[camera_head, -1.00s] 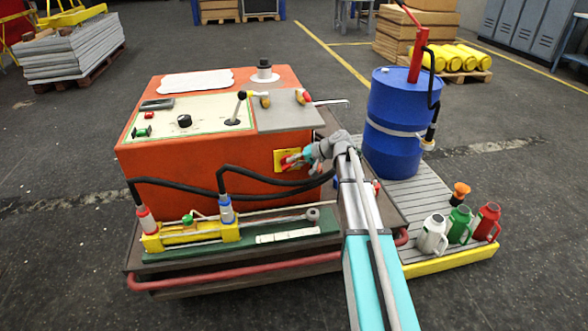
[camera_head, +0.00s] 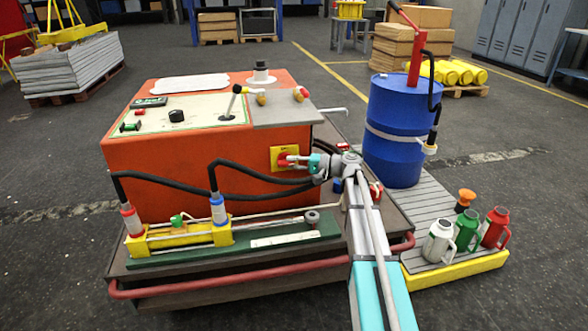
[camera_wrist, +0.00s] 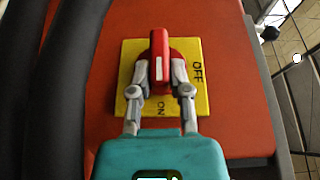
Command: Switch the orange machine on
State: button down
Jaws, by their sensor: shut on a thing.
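The orange machine (camera_head: 190,165) stands on a low cart. A yellow switch plate (camera_head: 276,158) with a red rotary handle (camera_head: 283,160) is on its front, at the right. On the machine's top panel, a small display (camera_head: 151,102) shows lit green characters, seemingly "0 bar".
Black hoses (camera_head: 240,180) run close to my gripper, left of and below the switch. A yellow and green cylinder bench (camera_head: 185,235) lies in front of the machine. A blue drum (camera_head: 395,140) and several cans (camera_head: 440,240) stand on the slatted pallet at the right.

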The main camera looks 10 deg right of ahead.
jog(key=shift+s, duration=0.1)
dwell(0.3)
jog(key=c, duration=0.6)
grip_release()
jog(key=v, duration=1.1)
jog(key=shift+s+d+f, duration=0.1)
jog(key=shift+s+d, duration=0.05)
jog(key=shift+d, duration=0.25)
